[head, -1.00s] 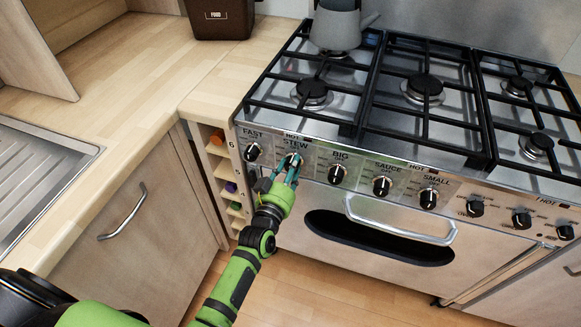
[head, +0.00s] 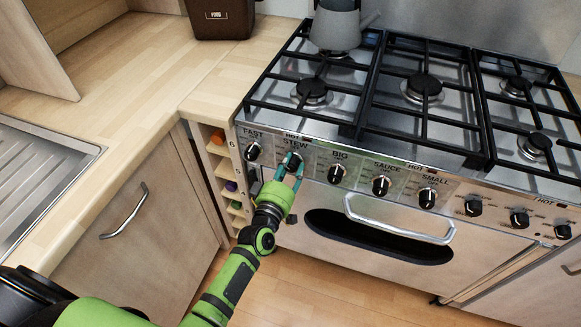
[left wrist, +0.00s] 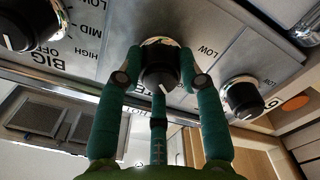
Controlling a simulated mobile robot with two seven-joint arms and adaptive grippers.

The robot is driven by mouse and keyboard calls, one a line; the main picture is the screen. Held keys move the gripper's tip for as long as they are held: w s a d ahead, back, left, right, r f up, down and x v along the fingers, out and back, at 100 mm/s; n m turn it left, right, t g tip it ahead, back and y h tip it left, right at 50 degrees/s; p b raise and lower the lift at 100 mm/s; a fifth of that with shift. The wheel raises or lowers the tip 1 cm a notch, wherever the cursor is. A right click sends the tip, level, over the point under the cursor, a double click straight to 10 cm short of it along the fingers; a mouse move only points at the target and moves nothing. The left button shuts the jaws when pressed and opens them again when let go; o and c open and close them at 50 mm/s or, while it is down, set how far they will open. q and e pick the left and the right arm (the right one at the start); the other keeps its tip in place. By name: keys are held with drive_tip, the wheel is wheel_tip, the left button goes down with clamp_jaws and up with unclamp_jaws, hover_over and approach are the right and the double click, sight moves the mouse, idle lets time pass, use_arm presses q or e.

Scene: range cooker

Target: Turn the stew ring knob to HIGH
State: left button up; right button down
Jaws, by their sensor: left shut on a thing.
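The stew ring knob (head: 294,159) is a black knob on the steel front panel, under the word STEW, between the FAST and BIG knobs. My left gripper (head: 291,168) is at it, with teal fingers on either side. In the left wrist view the stew knob (left wrist: 160,66) sits between the fingers of my left gripper (left wrist: 160,80), which are shut on it. Its white pointer line points down in that view. The fingers hide its scale marks, so I cannot read its setting. My right gripper is not in view.
The fast knob (head: 253,151) and big knob (head: 337,174) stand close on either side. The oven door handle (head: 400,222) juts out to the lower right. A grey kettle (head: 336,28) stands on the hob. A wine rack (head: 222,165) is to the left.

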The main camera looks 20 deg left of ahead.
use_arm(q)
drive_tip(key=shift+w+a+r+n, duration=0.15)
drive_tip(key=shift+a+r+n, duration=0.25)
drive_tip(key=shift+n, duration=0.3)
drive_tip(key=o, duration=1.1)
drive_tip(key=shift+o, duration=0.2)
drive_tip(key=shift+f, duration=0.2)
drive_tip(key=shift+d, duration=0.1)
drive_tip(key=shift+s+d+f, duration=0.1)
drive_tip(key=shift+s, duration=0.25)
drive_tip(key=s, duration=1.1)
drive_tip(key=shift+s+a, duration=0.2)
drive_tip(key=shift+a, duration=0.1)
